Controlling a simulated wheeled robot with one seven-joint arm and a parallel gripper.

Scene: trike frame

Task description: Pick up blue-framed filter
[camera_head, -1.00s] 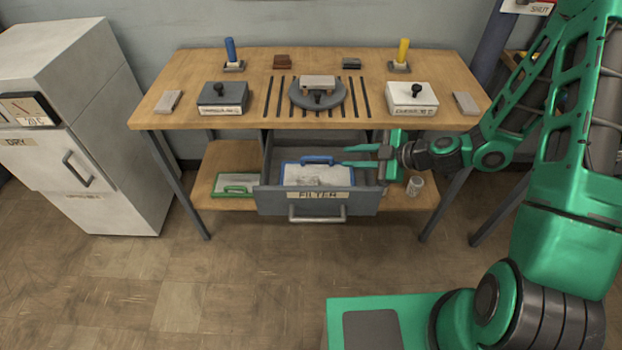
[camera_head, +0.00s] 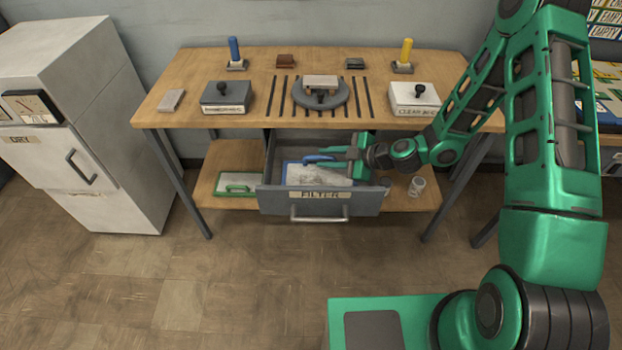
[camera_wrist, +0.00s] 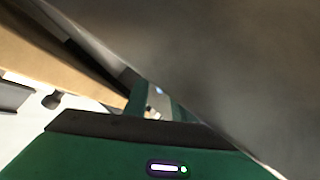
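The blue-framed filter (camera_head: 303,176) lies in the open drawer labelled FILTER (camera_head: 272,201). It is a pale panel with a blue edge and a blue handle (camera_head: 319,158) at its far side. My gripper (camera_head: 326,157) reaches into the drawer from the right, its fingers level and spread, with the tips at the right end of the handle. Whether the handle lies between the fingers I cannot tell. In the wrist view the two fingers (camera_wrist: 158,105) stand apart, with a small pale patch between them; a dark grey surface hides most of the rest.
A green-handled framed panel (camera_head: 238,186) lies on the lower shelf left of the drawer. A small clear cup (camera_head: 417,186) stands on the shelf to the right. The wooden tabletop (camera_head: 190,112) is above the drawer. A white cabinet (camera_head: 130,150) stands at left.

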